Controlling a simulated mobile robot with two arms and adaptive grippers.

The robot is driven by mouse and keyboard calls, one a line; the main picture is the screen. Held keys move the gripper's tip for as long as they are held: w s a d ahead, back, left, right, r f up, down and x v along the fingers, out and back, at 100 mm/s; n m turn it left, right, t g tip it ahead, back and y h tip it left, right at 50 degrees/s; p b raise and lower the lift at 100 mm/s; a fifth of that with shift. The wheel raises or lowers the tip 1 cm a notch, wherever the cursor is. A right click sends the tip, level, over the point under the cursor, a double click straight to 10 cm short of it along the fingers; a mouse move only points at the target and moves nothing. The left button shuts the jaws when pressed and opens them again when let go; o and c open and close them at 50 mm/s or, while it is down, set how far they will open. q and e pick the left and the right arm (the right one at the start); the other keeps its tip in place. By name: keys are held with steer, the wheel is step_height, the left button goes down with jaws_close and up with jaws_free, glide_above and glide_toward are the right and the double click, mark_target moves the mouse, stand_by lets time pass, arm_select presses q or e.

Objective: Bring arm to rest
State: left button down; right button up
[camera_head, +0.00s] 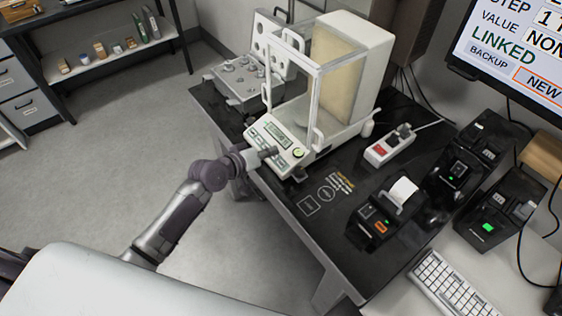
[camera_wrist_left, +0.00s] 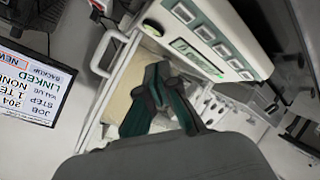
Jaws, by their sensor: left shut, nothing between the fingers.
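My left arm reaches in from the lower left in the head view. My left gripper (camera_head: 268,153) is at the front control panel of the analytical balance (camera_head: 337,75), close to its buttons and small display. I cannot tell whether it touches the panel. In the left wrist view the left gripper (camera_wrist_left: 158,72) has its dark fingers together and empty, with the balance panel (camera_wrist_left: 195,42) just beyond them. My right gripper is not in view.
The black table (camera_head: 330,232) also holds a tray of weights (camera_head: 243,78), a power strip (camera_head: 390,146), a label printer (camera_head: 385,215) and black devices (camera_head: 462,170). A monitor (camera_head: 515,50) and keyboard (camera_head: 455,290) are at right. Open floor (camera_head: 110,150) lies left of the table.

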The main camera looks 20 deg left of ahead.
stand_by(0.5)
arm_select(q)
steer(key=s+d+f+m+g+y, duration=0.1)
steer(key=s+d+f+m+g, duration=0.15)
steer(key=s, duration=0.55)
steer(key=s+d+f+m+g+y, duration=0.1)
steer(key=s+f+m+g, duration=0.15)
steer(key=s, duration=0.65)
steer(key=s+a+r+m+g+y, duration=0.1)
steer(key=s+a+r+g+y, duration=0.15)
steer(key=s, duration=0.55)
steer(key=s+a+r+g+y, duration=0.1)
steer(key=s+a+y, duration=0.1)
steer(key=s+a, duration=0.35)
steer(key=s+d+f+b, duration=0.1)
steer(key=s+f, duration=0.1)
steer(key=f, duration=1.2)
steer(key=s+d+f, duration=0.1)
steer(key=f, duration=1.4)
steer(key=s+a+f+g+b, duration=0.1)
steer(key=s+a+f+g, duration=0.1)
steer(key=s+f, duration=1.4)
steer(key=shift+s+a+m, duration=0.25)
steer(key=shift+a+m, duration=0.05)
steer(key=shift+a, duration=0.2)
